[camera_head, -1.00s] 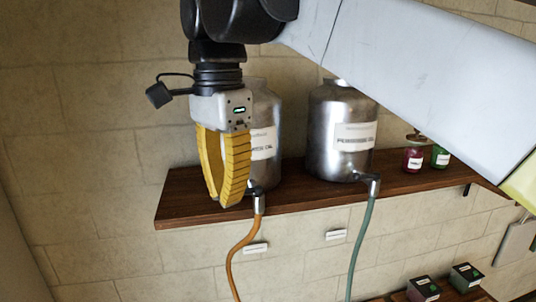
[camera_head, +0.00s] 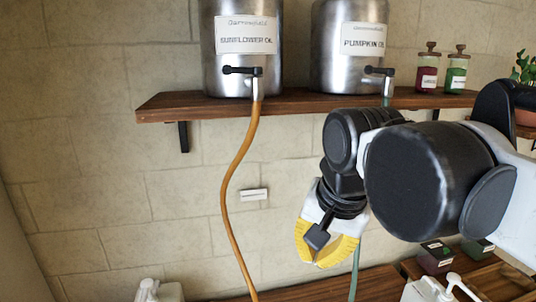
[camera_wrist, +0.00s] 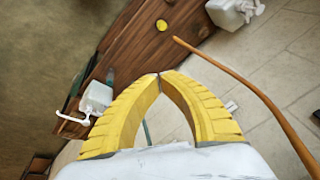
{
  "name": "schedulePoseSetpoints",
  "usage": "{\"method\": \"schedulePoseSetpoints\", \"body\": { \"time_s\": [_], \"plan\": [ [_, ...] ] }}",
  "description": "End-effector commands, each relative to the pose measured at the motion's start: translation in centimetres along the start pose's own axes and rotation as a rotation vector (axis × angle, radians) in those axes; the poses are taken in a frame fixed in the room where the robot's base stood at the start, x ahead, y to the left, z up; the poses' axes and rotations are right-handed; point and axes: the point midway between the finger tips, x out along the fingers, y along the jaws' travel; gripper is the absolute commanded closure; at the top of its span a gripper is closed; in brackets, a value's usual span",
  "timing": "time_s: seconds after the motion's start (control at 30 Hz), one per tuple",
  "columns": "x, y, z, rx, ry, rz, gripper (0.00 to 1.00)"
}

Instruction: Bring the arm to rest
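My gripper (camera_head: 318,264) has yellow ribbed fingers and hangs pointing down in the head view, below the upper shelf and in front of the wall. Its fingertips meet with nothing between them; the wrist view shows the same closed tips (camera_wrist: 160,76). My arm bends in from the right edge and hides part of the wall and the lower right area. The gripper is apart from the dispensers and stands to the right of the orange hose (camera_head: 235,170).
A sunflower oil tank (camera_head: 240,70) and a pumpkin oil tank (camera_head: 345,70) stand on the upper shelf (camera_head: 190,105). A green hose (camera_head: 355,272) runs down behind my gripper. White pump containers (camera_head: 432,290) and dark boxes (camera_head: 435,258) are below. Open wall lies left.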

Motion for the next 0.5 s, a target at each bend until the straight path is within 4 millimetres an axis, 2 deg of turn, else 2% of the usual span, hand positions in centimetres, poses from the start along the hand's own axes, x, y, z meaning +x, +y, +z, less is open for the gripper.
{"method": "schedulePoseSetpoints", "body": {
  "time_s": [0.03,0.2,0.3,0.4,0.5],
  "plan": [
    [4.7,2.4,1.4,-0.027,0.027,-0.007,1.00],
    [14.4,8.5,4.3,-0.154,0.124,-0.018,1.00],
    [20.0,12.0,6.3,-0.227,0.181,-0.013,1.00],
    [24.7,14.8,8.1,-0.293,0.233,-0.001,1.00],
    [28.0,16.9,9.5,-0.344,0.271,0.013,1.00]
  ]
}}
